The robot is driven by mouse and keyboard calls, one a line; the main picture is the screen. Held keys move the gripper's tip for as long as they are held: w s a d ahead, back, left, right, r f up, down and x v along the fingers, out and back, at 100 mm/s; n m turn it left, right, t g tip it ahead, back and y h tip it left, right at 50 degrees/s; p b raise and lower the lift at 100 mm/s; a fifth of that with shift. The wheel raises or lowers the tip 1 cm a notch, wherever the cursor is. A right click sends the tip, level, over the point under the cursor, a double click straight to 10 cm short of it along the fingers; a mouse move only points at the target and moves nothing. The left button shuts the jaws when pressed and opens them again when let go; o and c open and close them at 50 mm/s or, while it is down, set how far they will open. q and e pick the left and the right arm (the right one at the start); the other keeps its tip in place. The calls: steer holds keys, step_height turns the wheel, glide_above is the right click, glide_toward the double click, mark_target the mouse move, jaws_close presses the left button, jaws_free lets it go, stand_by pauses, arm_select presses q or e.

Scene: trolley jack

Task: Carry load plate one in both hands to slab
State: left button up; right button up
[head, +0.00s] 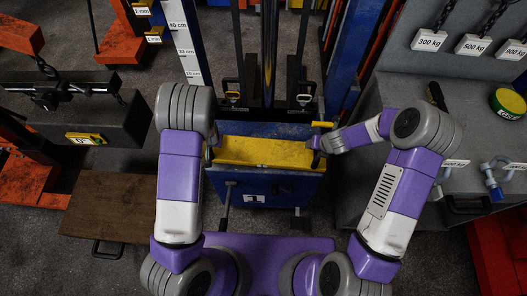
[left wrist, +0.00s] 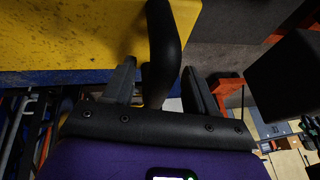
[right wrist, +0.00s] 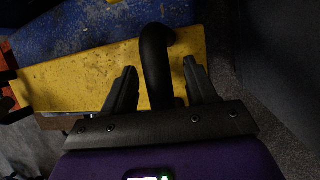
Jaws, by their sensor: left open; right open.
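A yellow plate (head: 262,152) lies level at the centre of the head view, on a blue body with a white "1" label (head: 254,198). I take it for load plate one. My left gripper (head: 212,148) is at its left end. In the left wrist view a black curved handle (left wrist: 163,45) stands between the open fingers. My right gripper (head: 317,145) is at the right end. In the right wrist view another black handle (right wrist: 154,60) stands between its open fingers. Contact with the fingers cannot be told. I cannot tell which thing is the slab.
A dark block with a yellow label (head: 85,138) is at the left, above a brown board (head: 115,200). A grey bench (head: 400,95) with weights and shackles stands at the right. A height scale (head: 182,40) and upright posts are behind the plate.

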arm_select(q)
steer(key=shift+x, duration=0.9)
arm_select(e)
steer(key=shift+x, duration=0.9)
arm_select(q)
jaws_close()
arm_select(e)
jaws_close()
arm_select(q)
steer(key=shift+w+r, duration=0.15)
steer(key=shift+r, duration=0.05)
arm_select(e)
steer(key=shift+w+r, duration=0.1)
steer(key=shift+r, duration=0.1)
